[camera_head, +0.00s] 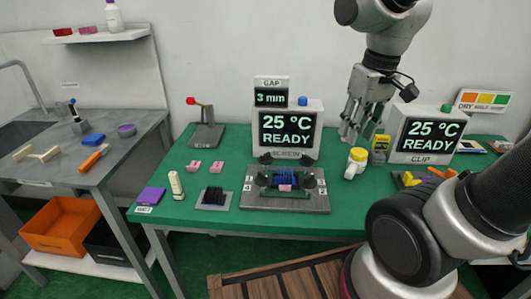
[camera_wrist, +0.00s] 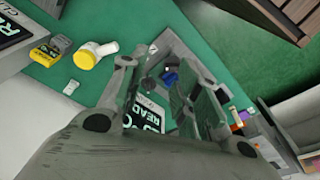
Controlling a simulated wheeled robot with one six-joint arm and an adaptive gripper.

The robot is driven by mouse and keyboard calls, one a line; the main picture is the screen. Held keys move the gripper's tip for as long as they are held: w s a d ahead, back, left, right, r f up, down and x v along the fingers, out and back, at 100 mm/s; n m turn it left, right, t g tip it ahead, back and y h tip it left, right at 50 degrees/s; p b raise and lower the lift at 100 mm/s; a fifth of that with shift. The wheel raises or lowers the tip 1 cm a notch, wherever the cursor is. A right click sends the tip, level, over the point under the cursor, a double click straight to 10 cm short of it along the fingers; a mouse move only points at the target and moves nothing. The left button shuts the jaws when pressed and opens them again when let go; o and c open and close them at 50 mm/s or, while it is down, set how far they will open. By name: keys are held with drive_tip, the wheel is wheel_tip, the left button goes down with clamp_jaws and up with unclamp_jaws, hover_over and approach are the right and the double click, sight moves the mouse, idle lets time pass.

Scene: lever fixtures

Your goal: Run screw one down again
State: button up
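A grey fixture plate (camera_head: 285,203) lies on the green table in front of the SCREEN display (camera_head: 287,128), which reads 25 °C READY. Dark screw knobs stand around its middle, among them a front left one (camera_head: 262,180) and a front right one (camera_head: 308,181). A blue and pink part (camera_head: 286,178) sits between them. A number 4 shows at the plate's left; I cannot read which knob is number one. My gripper (camera_head: 352,132) hangs above the table, right of the SCREEN display and apart from the knobs. In the wrist view my gripper (camera_wrist: 155,65) has its fingers apart with nothing between.
A gap sign (camera_head: 271,97) reads 3 mm. A red-tipped lever (camera_head: 206,126) stands at the back left.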

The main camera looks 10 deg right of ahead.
drive_tip(key=w+a+f+n+g, duration=0.2)
drive_tip(key=w+a+f+n, duration=0.4)
drive_tip(key=w, duration=0.3)
drive_tip(key=n, duration=1.4)
hover_over(266, 153)
wheel_tip(266, 153, down, 4)
drive_tip(key=shift+s+r, duration=0.15)
drive_tip(key=shift+a+n, duration=0.1)
drive_tip(key=shift+n, duration=0.6)
wheel_tip(266, 153, down, 8)
drive_tip(key=shift+r, duration=0.1)
clamp_jaws()
